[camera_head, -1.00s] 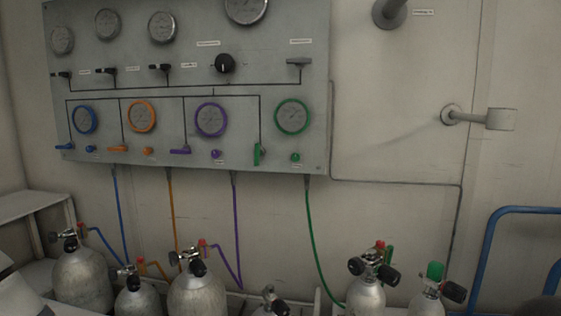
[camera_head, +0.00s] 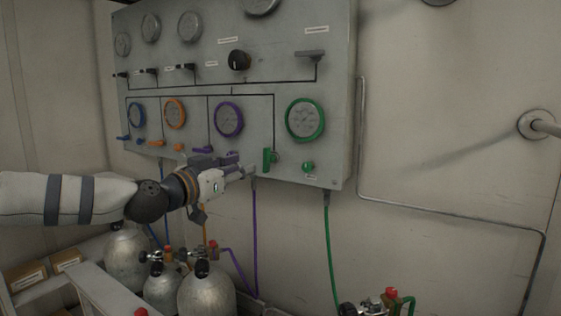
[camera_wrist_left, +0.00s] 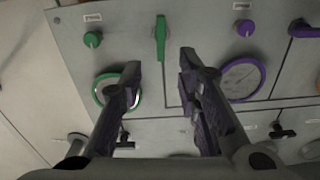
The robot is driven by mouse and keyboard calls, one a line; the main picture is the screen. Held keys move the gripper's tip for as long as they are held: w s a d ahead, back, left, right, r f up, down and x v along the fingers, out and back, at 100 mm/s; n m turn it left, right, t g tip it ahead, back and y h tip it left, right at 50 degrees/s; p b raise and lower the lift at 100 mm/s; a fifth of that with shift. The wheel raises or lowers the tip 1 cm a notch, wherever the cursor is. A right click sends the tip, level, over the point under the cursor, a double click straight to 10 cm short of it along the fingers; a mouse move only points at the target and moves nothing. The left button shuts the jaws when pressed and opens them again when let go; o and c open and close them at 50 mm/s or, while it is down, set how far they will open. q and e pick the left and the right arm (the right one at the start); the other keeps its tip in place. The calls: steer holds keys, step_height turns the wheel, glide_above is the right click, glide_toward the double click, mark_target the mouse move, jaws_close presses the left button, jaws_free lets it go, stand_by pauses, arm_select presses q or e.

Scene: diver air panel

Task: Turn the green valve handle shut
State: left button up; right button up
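The green valve handle (camera_head: 267,160) stands upright on the lower row of the grey panel, left of the small green knob (camera_head: 308,167) and below the green-rimmed gauge (camera_head: 305,120). My left gripper (camera_head: 246,168) reaches in from the left, its fingertips just left of the handle in the head view. In the left wrist view the panel appears upside down. There the green handle (camera_wrist_left: 160,40) shows beyond the gap between the two spread fingers (camera_wrist_left: 160,66). The gripper is open and empty, and the handle looks outside its fingertips. My right gripper is not in view.
The purple handle (camera_head: 203,149) and purple knob (camera_wrist_left: 244,28) are close by on the panel (camera_head: 345,110). Purple (camera_head: 254,240) and green (camera_head: 328,250) hoses hang below it. Gas cylinders (camera_head: 205,293) stand low at the left. The wall right of the panel is mostly bare, with a thin pipe.

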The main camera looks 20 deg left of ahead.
mark_target(264, 161)
arm_select(q)
steer(key=w+b, duration=0.1)
steer(key=w, duration=0.2)
steer(key=w+b, duration=0.1)
steer(key=w, duration=0.3)
steer(key=w+d+f+b, duration=0.1)
steer(key=w, duration=0.2)
steer(key=shift+w+d+f, duration=0.1)
steer(key=shift+w, duration=0.3)
steer(key=shift+w+d+r, duration=0.1)
steer(key=shift+w+r, duration=0.15)
steer(key=shift+r, duration=0.1)
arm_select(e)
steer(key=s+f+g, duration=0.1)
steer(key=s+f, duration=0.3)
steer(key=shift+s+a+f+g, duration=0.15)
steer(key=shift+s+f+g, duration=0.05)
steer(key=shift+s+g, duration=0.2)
arm_select(q)
jaws_close()
